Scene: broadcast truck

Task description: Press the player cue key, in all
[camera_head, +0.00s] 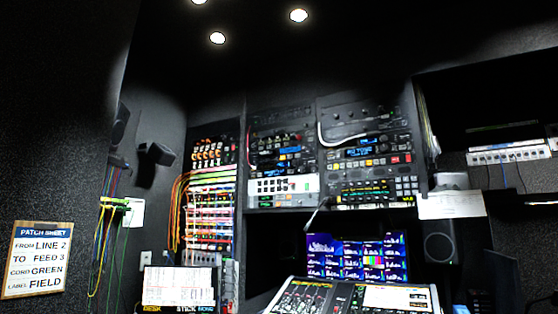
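An equipment rack (320,100) with three bays fills the middle of the back wall. The right bay holds a unit with a blue display (364,152) and a row of small coloured keys (368,162), one of them red. Below it is a unit with green-lit keys and a dark keypad (406,185). The key labels are too small to read, so I cannot tell which one is the player cue key. My gripper is not in view.
A patch bay (208,215) with coloured cords stands at left. A mixing console (350,298) and a multi-picture monitor (358,257) sit below the rack. A patch sheet (39,260) hangs on the left wall. A speaker (440,248) and dark screen (490,85) are at right.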

